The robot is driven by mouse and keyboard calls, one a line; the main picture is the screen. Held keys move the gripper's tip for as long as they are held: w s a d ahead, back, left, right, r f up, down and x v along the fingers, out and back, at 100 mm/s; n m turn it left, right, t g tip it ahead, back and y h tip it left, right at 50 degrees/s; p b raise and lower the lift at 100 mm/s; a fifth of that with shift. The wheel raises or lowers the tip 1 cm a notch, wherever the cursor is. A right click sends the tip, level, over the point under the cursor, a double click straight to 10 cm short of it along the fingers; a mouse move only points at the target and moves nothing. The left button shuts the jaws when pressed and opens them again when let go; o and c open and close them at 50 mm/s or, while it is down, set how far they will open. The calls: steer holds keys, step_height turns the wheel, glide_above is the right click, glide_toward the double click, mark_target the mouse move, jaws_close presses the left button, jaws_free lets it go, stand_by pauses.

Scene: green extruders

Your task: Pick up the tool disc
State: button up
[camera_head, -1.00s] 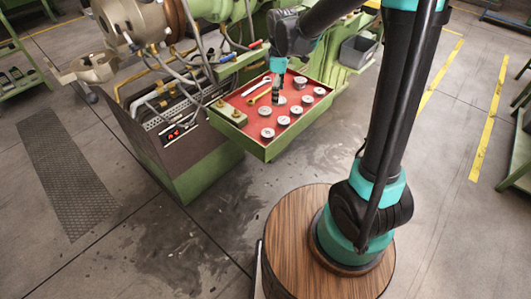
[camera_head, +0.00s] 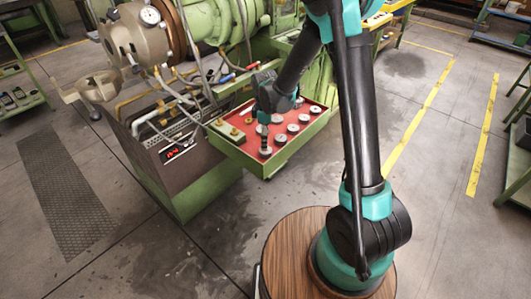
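Several round silver discs lie in rows on a red-lined green tray (camera_head: 285,163) attached to the machine. Other discs, such as one to the right (camera_head: 280,139) and one farther right (camera_head: 293,128), lie close by. My arm hides part of the tray's back.
The green machine (camera_head: 222,35) stands behind the tray, with hoses and a control box (camera_head: 165,150) to its left. Small brass fittings (camera_head: 235,131) sit at the tray's left end. The floor in front of the tray is clear. Green benches stand at the far right.

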mark_target(266, 152)
steer(key=shift+s+d+f, duration=0.15)
steer(key=shift+f, duration=2.6)
steer(key=shift+c, duration=0.4)
steer(key=c, duration=1.3)
steer(key=shift+r, duration=0.1)
